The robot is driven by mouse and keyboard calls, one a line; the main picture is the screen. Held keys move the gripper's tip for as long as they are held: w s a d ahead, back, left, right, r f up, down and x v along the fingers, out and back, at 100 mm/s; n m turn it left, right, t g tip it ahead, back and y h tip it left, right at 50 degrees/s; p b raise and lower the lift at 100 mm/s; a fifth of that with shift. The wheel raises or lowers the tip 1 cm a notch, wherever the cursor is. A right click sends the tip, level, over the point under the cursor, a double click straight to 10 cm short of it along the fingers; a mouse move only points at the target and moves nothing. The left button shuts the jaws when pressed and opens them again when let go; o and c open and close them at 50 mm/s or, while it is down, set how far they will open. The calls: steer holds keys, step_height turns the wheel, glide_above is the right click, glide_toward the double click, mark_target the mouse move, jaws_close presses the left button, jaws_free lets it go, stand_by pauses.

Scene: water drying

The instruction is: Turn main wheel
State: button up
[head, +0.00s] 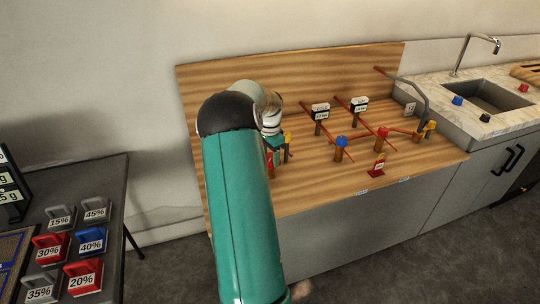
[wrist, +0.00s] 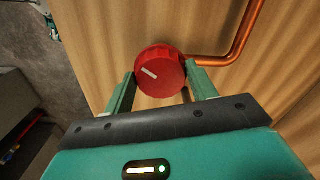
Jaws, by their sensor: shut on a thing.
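The main wheel is a round red knob (wrist: 160,72) with a white line mark on its face. In the wrist view it sits between the two green fingers of my gripper (wrist: 161,88), and the gripper is shut on it. The white mark runs slanted, from upper left to lower right. In the head view my teal arm reaches to the left end of the wooden bench, with my gripper (head: 274,145) there. The arm hides most of the wheel in that view.
A copper pipe (wrist: 238,42) runs beside the knob. The wooden bench (head: 310,190) carries orange pipes, a blue knob (head: 341,142), a red knob (head: 383,132) and a small red stand (head: 377,166). A sink (head: 485,95) is at right. A dark table (head: 105,185) with labelled weights stands at left.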

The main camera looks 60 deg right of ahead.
mark_target(269, 158)
steer(key=o, duration=1)
steer(key=shift+r, duration=0.15)
step_height(269, 158, up, 14)
steer(key=shift+f, duration=0.2)
steer(key=shift+a, duration=0.1)
